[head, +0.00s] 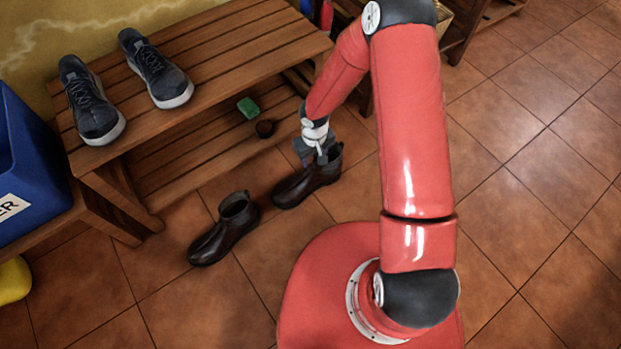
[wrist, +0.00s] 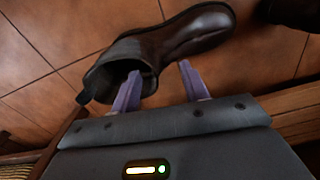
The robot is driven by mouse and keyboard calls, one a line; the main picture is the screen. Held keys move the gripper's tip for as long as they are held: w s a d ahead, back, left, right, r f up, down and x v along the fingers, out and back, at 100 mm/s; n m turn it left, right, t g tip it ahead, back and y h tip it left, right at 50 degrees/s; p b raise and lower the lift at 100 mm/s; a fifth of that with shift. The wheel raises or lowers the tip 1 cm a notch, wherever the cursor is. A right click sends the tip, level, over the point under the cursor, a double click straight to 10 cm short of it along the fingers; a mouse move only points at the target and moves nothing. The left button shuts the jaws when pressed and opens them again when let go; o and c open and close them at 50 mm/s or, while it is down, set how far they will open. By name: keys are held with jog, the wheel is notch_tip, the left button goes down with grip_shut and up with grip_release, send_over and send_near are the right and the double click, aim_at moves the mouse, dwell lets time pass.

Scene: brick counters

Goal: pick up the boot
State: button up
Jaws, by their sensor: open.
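A dark brown ankle boot (head: 300,187) stands upright on the tiled floor, beside the wooden bench, and its mate (head: 225,231) stands to its left. My gripper (head: 325,157) is at the top of the right-hand boot, pointing down. In the wrist view, that boot (wrist: 185,35) lies across the top, its opening towards my gripper (wrist: 160,68). The fingers are apart: the left one overlaps the opening and the right one is beside the shaft, with the rim seemingly between them. Contact cannot be told. Part of the other boot (wrist: 296,12) shows at the upper right.
The slatted bench (head: 215,55) holds a pair of dark sneakers (head: 155,70) on top. A blue bin (head: 28,170) stands at left. The floor at right is clear.

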aim_at(314, 160)
notch_tip(314, 160, down, 3)
jog(key=shift+f, duration=0.2)
jog(key=shift+c, duration=0.2)
grip_shut()
jog(key=shift+w, duration=0.1)
